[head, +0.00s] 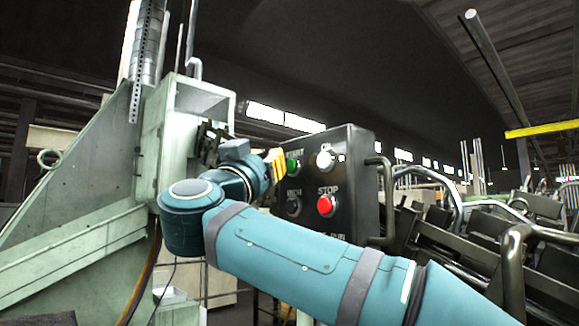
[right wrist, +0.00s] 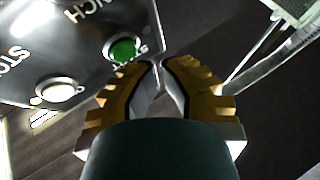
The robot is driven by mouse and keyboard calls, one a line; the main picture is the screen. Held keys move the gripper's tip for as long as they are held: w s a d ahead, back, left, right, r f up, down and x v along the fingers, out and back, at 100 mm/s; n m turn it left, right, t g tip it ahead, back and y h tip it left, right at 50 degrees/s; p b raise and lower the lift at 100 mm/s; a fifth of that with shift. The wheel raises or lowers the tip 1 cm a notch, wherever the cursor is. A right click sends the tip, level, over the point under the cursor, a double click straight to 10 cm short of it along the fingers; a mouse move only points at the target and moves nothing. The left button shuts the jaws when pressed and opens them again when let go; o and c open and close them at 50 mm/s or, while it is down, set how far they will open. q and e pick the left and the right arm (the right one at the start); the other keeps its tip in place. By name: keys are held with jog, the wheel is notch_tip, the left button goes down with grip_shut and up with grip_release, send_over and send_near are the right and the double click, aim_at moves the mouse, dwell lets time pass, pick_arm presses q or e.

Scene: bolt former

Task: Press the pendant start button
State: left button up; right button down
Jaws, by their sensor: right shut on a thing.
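The pendant (head: 355,190) is a dark box with labelled buttons, in the middle of the head view. Its green start button (head: 293,167) is at the panel's upper left, with its label partly covered. My right gripper (head: 275,161) is just left of this button. In the right wrist view, the green button (right wrist: 123,51) is close to the left of the fingertips (right wrist: 158,65). I cannot tell whether they touch. The yellow-backed fingers are drawn together; what is between their tips cannot be made out. My left gripper is out of view.
The panel also has a red STOP button (head: 326,205), a white button (head: 325,160) and a dark INCH button (head: 294,205). A pale green machine frame (head: 90,240) stands at left, close to my wrist. Metal rails and machinery (head: 470,225) crowd the right.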

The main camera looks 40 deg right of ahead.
jog(key=shift+d, duration=0.15)
jog(key=shift+d, duration=0.3)
